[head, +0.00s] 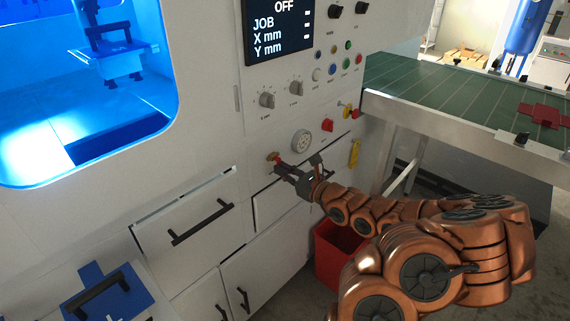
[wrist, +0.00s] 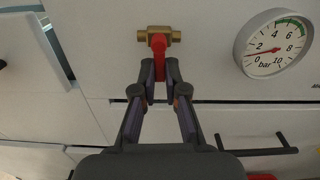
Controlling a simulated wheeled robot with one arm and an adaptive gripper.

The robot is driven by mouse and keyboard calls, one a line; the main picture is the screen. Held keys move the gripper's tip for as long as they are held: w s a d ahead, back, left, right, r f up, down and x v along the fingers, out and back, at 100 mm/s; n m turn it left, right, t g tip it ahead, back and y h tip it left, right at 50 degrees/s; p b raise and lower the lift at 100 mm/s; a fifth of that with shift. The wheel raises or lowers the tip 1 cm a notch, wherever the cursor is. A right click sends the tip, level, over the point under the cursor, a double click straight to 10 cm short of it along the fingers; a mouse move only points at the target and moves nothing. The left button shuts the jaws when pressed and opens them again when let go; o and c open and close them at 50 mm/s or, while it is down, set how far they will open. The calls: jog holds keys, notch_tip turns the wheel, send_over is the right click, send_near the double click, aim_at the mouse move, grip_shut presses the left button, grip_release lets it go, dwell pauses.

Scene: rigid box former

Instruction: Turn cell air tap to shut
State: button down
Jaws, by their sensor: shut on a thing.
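The air tap is a small brass valve (wrist: 158,36) with a red lever (wrist: 158,46), mounted on the white machine front. In the wrist view the lever points down from the brass body, towards me. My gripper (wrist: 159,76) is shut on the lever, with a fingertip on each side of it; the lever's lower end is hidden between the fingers. In the head view the tap (head: 273,156) shows at the left tip of my gripper (head: 281,168), below the control panel.
Drawers with dark handles (head: 202,222) lie below. A red bin (head: 338,262) stands under my arm. A green conveyor (head: 450,92) is at the right.

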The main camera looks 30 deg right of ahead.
jog(key=shift+a+f+m+p, duration=0.15)
jog(key=shift+m+p, duration=0.15)
jog(key=shift+m, duration=0.2)
jog(key=c, duration=1.2)
grip_release()
jog(key=shift+s, duration=0.15)
jog(key=shift+v, duration=3.6)
